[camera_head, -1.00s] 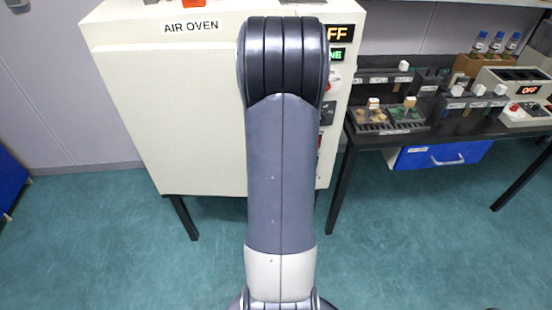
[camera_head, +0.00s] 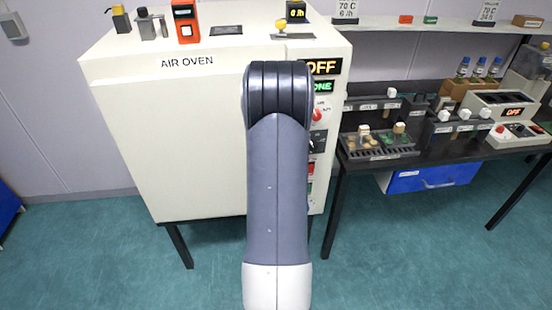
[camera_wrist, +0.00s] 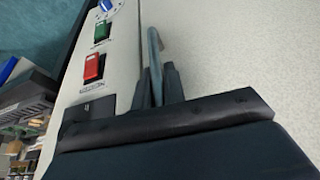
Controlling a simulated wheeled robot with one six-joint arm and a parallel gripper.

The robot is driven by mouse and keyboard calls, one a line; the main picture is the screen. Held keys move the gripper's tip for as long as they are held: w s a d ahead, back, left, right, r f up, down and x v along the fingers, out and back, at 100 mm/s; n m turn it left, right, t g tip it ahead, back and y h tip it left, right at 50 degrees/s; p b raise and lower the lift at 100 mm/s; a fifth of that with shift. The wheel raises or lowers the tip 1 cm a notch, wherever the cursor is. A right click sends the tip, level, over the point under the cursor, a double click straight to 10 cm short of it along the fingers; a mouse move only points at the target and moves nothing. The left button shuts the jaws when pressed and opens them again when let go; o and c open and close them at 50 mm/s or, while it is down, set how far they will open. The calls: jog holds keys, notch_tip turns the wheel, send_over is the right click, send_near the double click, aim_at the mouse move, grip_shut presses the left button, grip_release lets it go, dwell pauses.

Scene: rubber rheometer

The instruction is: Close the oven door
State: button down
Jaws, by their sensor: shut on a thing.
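The air oven (camera_head: 210,40) is a large cream cabinet on dark legs in the head view. Its plain door (camera_head: 180,130) faces me and looks flush or nearly flush with the front; my arm covers its right edge. In the wrist view the pale door surface (camera_wrist: 240,55) fills the right side. A grey upright door handle (camera_wrist: 156,60) stands between the dark fingers of my gripper (camera_wrist: 158,85), which is shut on it. My gripper is hidden behind my arm in the head view. I cannot tell whether a small gap remains at the door's edge.
The oven's control panel shows an OFF display (camera_head: 321,67) and, in the wrist view, a red switch (camera_wrist: 93,67) close to my fingers. A dark bench (camera_head: 420,150) with samples and instruments stands at right. Small items stand on the oven top. Floor in front is clear.

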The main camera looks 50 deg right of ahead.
jog(key=c, duration=1.7)
grip_release()
jog(key=shift+w+d+r, duration=0.15)
jog(key=shift+w+d, duration=0.1)
jog(key=shift+w, duration=0.25)
jog(key=shift+o, duration=1.1)
jog(key=shift+s, duration=0.1)
jog(key=b+v, duration=0.1)
jog(key=v, duration=0.9)
jog(key=shift+a+r, duration=0.25)
jog(key=shift+s, duration=0.1)
jog(key=p+x, duration=0.1)
jog(key=x, duration=1)
jog(key=shift+s, duration=0.15)
jog(key=shift+s+a+r, duration=0.1)
